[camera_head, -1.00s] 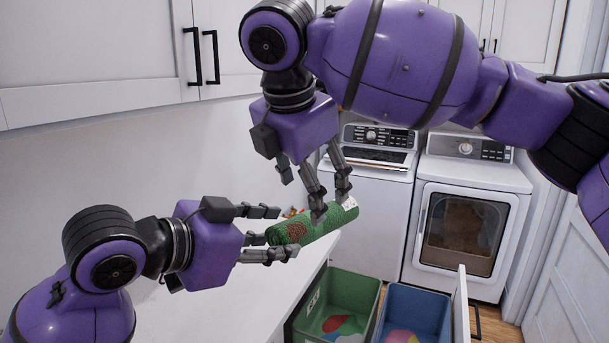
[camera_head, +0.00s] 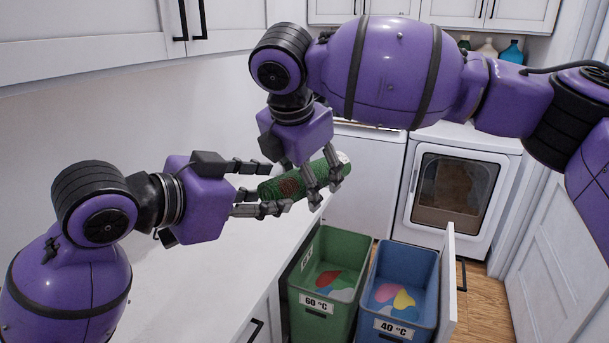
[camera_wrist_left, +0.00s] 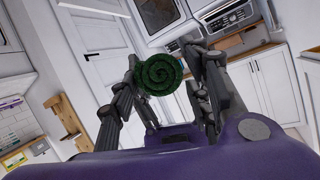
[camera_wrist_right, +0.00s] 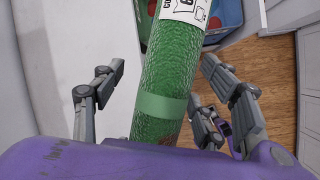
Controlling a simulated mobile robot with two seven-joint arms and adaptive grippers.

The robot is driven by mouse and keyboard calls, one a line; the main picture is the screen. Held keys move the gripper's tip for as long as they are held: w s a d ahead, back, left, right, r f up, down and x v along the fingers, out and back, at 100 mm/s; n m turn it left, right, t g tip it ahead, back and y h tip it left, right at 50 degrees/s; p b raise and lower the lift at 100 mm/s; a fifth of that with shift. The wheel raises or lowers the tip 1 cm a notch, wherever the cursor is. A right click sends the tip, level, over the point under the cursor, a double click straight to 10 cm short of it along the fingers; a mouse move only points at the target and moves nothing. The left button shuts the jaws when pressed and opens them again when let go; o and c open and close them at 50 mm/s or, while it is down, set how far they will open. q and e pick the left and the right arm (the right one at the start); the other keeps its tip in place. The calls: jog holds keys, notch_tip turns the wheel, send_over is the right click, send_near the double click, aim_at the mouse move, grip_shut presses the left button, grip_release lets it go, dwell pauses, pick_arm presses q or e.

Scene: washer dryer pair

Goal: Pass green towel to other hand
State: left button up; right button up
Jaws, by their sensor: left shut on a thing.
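The green rolled towel (camera_head: 270,189) is held in the air above the counter edge, tilted up to the right, with a white label at its far end. My left gripper (camera_head: 280,190) comes in from the left and is shut on its near end; the towel's spiral end (camera_wrist_left: 163,75) shows between the fingers in the left wrist view. My right gripper (camera_head: 310,178) reaches down from above with its fingers around the towel's middle and far part. In the right wrist view the towel (camera_wrist_right: 165,75) lies between the right fingers, which stand open with gaps on both sides.
A white counter (camera_head: 190,285) lies below the left arm. A green 60 °C bin (camera_head: 318,325) and a blue 40 °C bin (camera_head: 397,338), both holding coloured items, stand in a pulled-out drawer. The washer (camera_head: 365,170) and dryer (camera_head: 455,190) are behind. Upper cabinets (camera_head: 90,50) hang above.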

jog(key=c, duration=1.1)
pick_arm(q)
jog(key=o, duration=1.4)
pick_arm(e)
jog(key=shift+c, duration=0.7)
